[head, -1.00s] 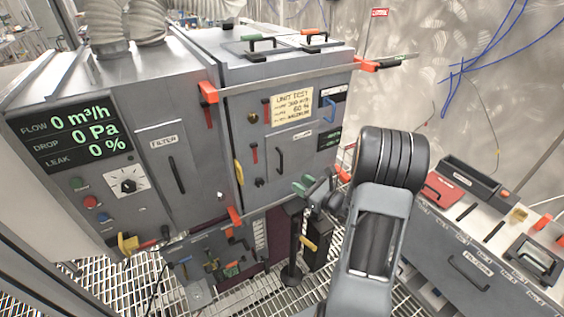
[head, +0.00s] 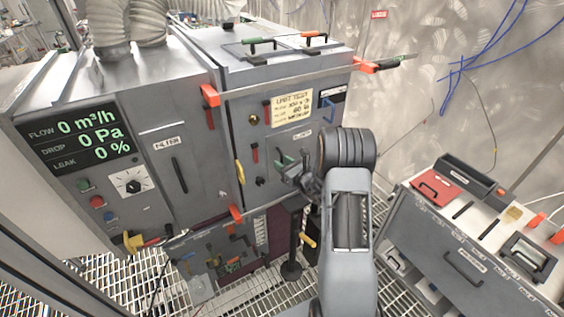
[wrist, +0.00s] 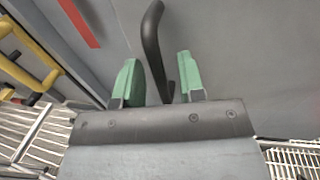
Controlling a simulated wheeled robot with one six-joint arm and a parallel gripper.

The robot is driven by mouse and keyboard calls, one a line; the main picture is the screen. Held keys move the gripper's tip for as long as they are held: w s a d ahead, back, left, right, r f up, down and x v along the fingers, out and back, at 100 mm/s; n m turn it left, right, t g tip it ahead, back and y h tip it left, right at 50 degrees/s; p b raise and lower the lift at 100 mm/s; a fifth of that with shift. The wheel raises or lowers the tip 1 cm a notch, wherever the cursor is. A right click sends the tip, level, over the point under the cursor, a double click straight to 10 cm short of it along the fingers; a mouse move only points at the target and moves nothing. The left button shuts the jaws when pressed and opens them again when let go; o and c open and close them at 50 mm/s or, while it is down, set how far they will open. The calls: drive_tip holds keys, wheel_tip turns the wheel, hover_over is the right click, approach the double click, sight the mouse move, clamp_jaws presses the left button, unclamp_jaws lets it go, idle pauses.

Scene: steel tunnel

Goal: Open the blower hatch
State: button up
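The blower hatch (wrist: 235,50) is a grey panel on the front of the large grey cabinet. Its black bar handle (wrist: 153,45) runs down the middle of the wrist view. My gripper (wrist: 158,75) has its two green fingers apart, with the handle's lower part showing between them and visible gaps on both sides. I cannot tell how deep the handle sits between them. In the head view my gripper (head: 286,162) is close to the cabinet front and hides the handle. The hatch looks closed.
A red lever (head: 255,153) and a yellow handle (head: 240,172) are left of my gripper. A black post (head: 294,240) stands below. A drawer bench (head: 450,240) is at the right.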

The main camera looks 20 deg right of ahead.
drive_tip(key=shift+w+a, duration=0.15)
drive_tip(key=shift+w, duration=0.2)
clamp_jaws()
idle(0.4)
